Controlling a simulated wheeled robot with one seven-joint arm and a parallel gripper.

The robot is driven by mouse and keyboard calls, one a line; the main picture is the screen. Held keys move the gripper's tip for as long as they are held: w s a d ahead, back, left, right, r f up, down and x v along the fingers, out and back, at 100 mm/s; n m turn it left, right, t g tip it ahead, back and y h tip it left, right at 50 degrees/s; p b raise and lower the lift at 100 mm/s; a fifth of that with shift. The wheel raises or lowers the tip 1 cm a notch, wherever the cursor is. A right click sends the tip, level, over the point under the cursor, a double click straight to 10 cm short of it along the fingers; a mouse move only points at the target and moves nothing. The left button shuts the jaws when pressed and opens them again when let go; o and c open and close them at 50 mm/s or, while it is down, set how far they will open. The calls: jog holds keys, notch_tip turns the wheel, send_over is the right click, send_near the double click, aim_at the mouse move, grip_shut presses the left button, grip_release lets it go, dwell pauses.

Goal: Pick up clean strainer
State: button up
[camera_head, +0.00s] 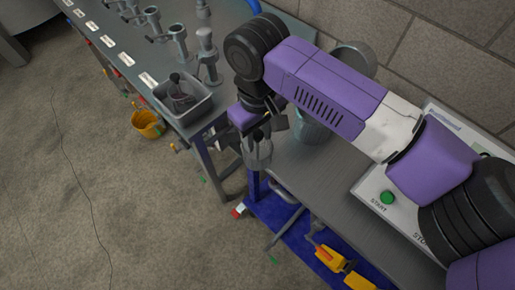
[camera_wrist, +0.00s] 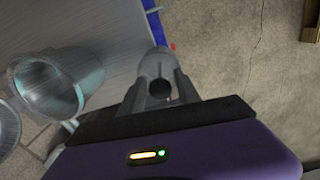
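My gripper (camera_head: 258,132) points down beside the near corner of the bench. It is shut on a grey metal piece (camera_head: 258,155), which looks like the strainer and hangs below the fingers, clear of the bench. In the wrist view the piece (camera_wrist: 158,67) shows between my two fingers, with a dark round end facing the camera. Its lower part is partly hidden by the fingers. I cannot tell from its surface whether it is clean.
A metal bucket (camera_head: 312,126) stands on the bench (camera_head: 318,168), with another (camera_head: 353,62) behind it. A grey basin (camera_head: 196,108) holding a dark tool sits on the left table. A panel with a green START button (camera_head: 387,197) is at right. A yellow bucket (camera_head: 148,124) is below.

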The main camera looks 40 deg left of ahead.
grip_shut()
dwell(0.3)
notch_tip(320, 180, up, 20)
dwell(0.5)
